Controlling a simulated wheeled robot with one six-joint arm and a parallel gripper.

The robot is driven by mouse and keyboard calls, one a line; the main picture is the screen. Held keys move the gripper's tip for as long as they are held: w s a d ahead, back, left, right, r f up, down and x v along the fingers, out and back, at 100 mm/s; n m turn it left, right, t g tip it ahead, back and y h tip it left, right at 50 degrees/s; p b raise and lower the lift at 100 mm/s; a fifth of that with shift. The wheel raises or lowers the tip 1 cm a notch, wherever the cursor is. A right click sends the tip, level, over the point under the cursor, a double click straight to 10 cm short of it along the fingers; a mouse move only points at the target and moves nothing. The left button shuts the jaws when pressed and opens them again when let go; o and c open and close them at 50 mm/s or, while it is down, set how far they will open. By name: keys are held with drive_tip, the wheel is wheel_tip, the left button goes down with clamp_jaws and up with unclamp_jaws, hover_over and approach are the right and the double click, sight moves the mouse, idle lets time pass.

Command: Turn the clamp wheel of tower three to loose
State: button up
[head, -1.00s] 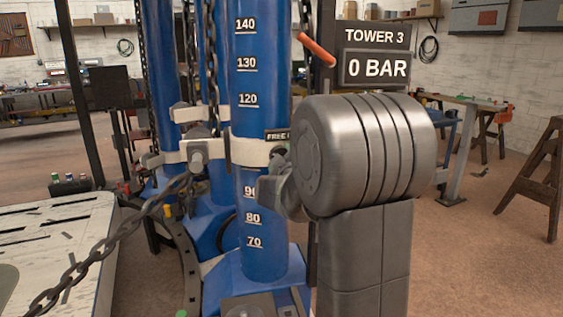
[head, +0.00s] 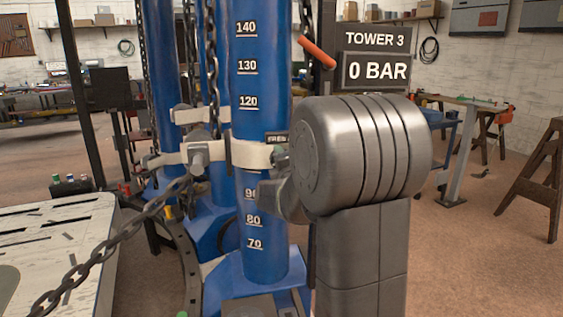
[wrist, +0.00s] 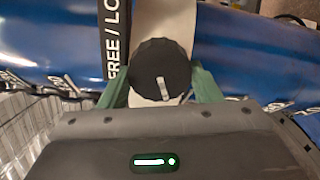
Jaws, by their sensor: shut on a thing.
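The clamp wheel (wrist: 160,62) is a black ribbed knob with a white pointer mark. The mark points nearly straight down in the wrist view, tilted slightly. My gripper (wrist: 160,76) has its green fingers on both sides of the wheel and is shut on it. A black label (wrist: 115,45) beside it reads "FREE / LO", with the rest hidden. The wheel sits on the pale collar (head: 250,154) around the blue tower tube (head: 262,85). In the head view my arm largely hides the wheel and gripper.
The "TOWER 3" sign (head: 375,40) has a display (head: 376,70) reading 0 BAR. An orange-handled lever (head: 317,52) is beside it. A chain (head: 110,240) hangs at the left, by a pale slotted table (head: 50,245). Other blue tubes stand behind.

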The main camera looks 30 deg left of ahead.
drive_tip(key=shift+f+n+p, duration=0.1)
drive_tip(key=shift+n+p, duration=0.35)
drive_tip(key=shift+n, duration=4.35)
drive_tip(key=o, duration=1)
drive_tip(key=b+v, duration=0.1)
drive_tip(key=v, duration=1.2)
drive_tip(key=shift+s+d, duration=0.25)
drive_tip(key=shift+s, duration=0.05)
